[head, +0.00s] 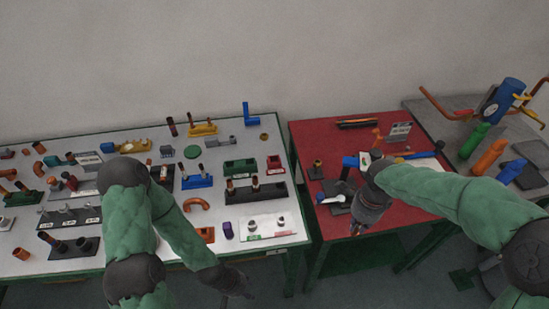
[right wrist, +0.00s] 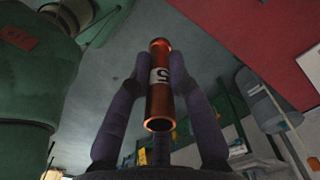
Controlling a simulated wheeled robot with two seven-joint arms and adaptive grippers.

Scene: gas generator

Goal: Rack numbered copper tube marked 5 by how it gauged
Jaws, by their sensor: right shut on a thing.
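In the head view my right gripper (head: 357,228) hangs at the front edge of the red table, and the tube is too small there to make out clearly. My left gripper (head: 240,288) hangs low in front of the white table, and its fingers are too dark to read. A white plate with green and red labels (head: 267,236) lies at that table's front right.
The white table (head: 165,233) is crowded with blocks, pipe fittings and copper tubes in holders, including a black holder (head: 270,194) and a labelled grey one (head: 69,220). The red table (head: 310,135) carries tools and small fixtures. A grey table with coloured cylinders stands right.

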